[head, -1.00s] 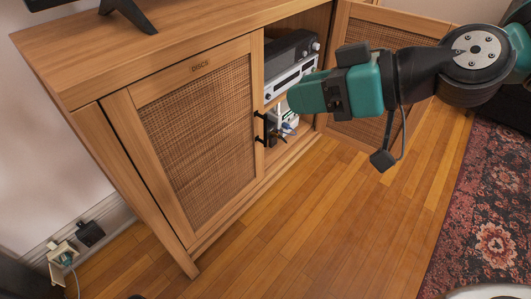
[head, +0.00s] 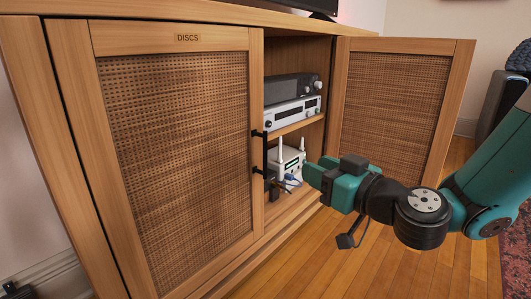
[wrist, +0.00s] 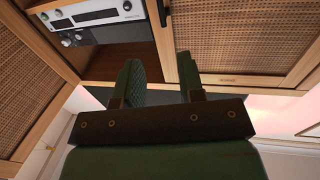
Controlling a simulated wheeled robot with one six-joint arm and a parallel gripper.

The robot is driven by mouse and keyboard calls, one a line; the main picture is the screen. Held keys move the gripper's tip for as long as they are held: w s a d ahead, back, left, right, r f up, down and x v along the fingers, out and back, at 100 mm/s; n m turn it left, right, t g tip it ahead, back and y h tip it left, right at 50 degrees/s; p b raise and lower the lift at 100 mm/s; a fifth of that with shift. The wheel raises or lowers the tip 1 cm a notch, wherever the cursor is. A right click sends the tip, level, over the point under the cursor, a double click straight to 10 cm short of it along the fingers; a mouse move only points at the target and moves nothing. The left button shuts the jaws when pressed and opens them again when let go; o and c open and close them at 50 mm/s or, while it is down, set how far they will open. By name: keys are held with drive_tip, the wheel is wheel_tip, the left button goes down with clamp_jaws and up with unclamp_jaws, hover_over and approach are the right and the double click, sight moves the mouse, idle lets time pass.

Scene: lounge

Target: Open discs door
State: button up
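The discs door (head: 175,150) is a wood-framed woven-cane panel with a "DISCS" label at its top, and it is shut. Its black bar handle (head: 258,152) stands upright on the right edge. My gripper (head: 308,172) is to the right of the handle, apart from it, in front of the open compartment. In the wrist view, my gripper (wrist: 160,80) has its two green fingers spread with nothing between them. The door (wrist: 245,35) fills the upper right there, and part of its handle (wrist: 163,12) shows at the top edge.
The right-hand cabinet door (head: 392,115) stands open. Shelves inside hold a black device (head: 288,88), a silver one (head: 292,112) and a white router (head: 287,158) with cables. Wooden floor (head: 330,262) in front is clear.

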drive_tip(key=p, duration=0.4)
hover_over(266, 172)
drive_tip(key=shift+w+a, duration=0.15)
drive_tip(key=shift+w, duration=0.15)
drive_tip(key=shift+r, duration=0.1)
clamp_jaws()
